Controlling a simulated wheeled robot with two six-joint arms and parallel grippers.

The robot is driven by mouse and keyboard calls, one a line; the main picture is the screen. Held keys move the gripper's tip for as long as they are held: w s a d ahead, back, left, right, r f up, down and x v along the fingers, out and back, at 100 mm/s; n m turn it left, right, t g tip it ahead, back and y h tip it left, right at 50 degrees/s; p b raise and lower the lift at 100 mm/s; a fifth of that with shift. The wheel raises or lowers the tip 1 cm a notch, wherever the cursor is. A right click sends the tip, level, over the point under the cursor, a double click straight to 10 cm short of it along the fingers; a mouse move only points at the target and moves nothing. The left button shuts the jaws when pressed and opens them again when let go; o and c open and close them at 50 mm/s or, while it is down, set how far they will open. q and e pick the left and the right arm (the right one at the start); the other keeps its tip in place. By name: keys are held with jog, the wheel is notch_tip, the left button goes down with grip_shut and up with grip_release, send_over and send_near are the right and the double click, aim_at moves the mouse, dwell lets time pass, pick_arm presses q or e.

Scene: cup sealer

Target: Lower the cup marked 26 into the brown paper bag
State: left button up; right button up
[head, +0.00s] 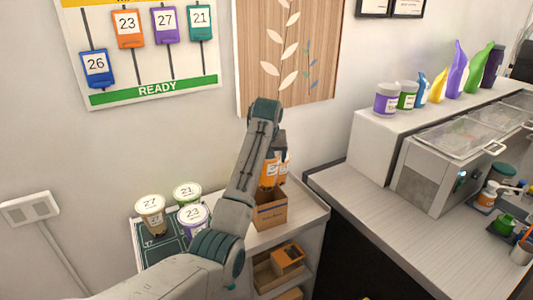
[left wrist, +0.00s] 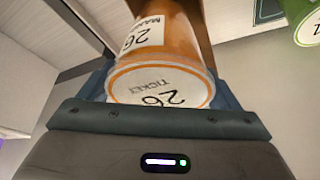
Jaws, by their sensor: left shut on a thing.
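The orange cup marked 26 (head: 270,170) is upright over the mouth of the brown paper bag (head: 271,215), which stands on the light shelf top. My arm hides part of both, and I cannot tell how far the cup's base is inside the bag. In the left wrist view the cup's lid (left wrist: 160,86) reads 26, and a brown strip of the bag (left wrist: 198,18) shows behind it. My left gripper (head: 279,150) is shut around the cup, with a finger on each side. My right gripper is in neither view.
Cups marked 27 (head: 151,213), 21 (head: 187,191) and 23 (head: 193,217) stand on a dark tray (head: 165,246) left of my arm. Brown boxes (head: 287,259) sit on the shelf below the bag. A counter with a lidded container unit (head: 440,160) is at right.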

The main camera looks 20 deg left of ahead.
aim_at(267, 184)
pick_arm(q)
jog(key=shift+f, duration=1.8)
jog(key=shift+f+b, duration=0.65)
jog(key=shift+f, duration=2)
jog(key=shift+f, duration=1.1)
jog(key=o, duration=1.2)
jog(key=shift+s, duration=0.1)
jog(key=shift+b, duration=0.35)
